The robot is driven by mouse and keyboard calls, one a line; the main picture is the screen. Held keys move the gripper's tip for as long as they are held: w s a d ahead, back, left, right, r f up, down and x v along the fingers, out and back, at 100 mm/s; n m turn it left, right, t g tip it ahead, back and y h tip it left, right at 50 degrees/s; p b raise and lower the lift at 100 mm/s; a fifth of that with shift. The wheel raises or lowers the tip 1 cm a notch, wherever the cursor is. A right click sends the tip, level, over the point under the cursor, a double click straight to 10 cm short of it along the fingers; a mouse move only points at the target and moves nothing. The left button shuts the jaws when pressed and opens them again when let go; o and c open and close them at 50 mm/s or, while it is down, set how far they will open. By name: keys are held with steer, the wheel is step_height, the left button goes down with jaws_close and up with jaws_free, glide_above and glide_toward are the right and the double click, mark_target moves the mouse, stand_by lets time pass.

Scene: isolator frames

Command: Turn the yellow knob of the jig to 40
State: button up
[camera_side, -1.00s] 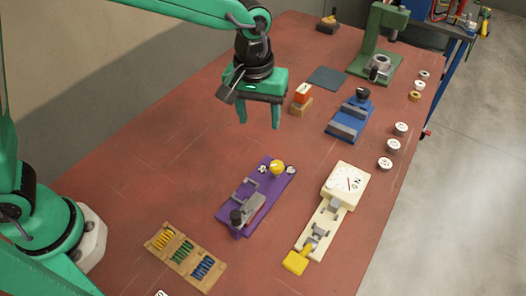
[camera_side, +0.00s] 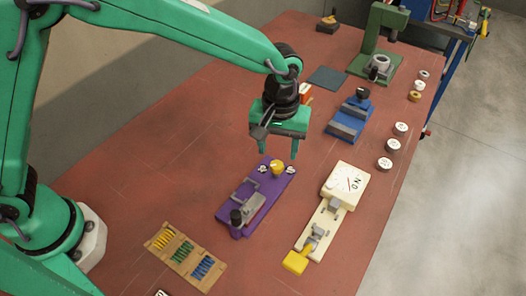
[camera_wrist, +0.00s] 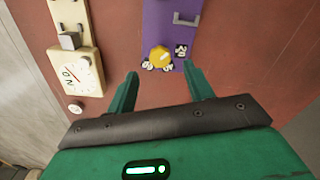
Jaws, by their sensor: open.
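The purple jig (camera_side: 233,212) lies on the red-brown table, with a yellow knob (camera_side: 277,167) at its far end.
A cream dial fixture (camera_side: 344,184) with a yellow handle stands to the right. A blue vise (camera_side: 348,122) and a green press (camera_side: 383,55) are farther back. Several round weights (camera_side: 385,164) line the right edge.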

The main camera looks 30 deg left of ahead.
mark_target(277, 164)
steer(key=shift+f, duration=2.45)
steer(key=c, duration=1)
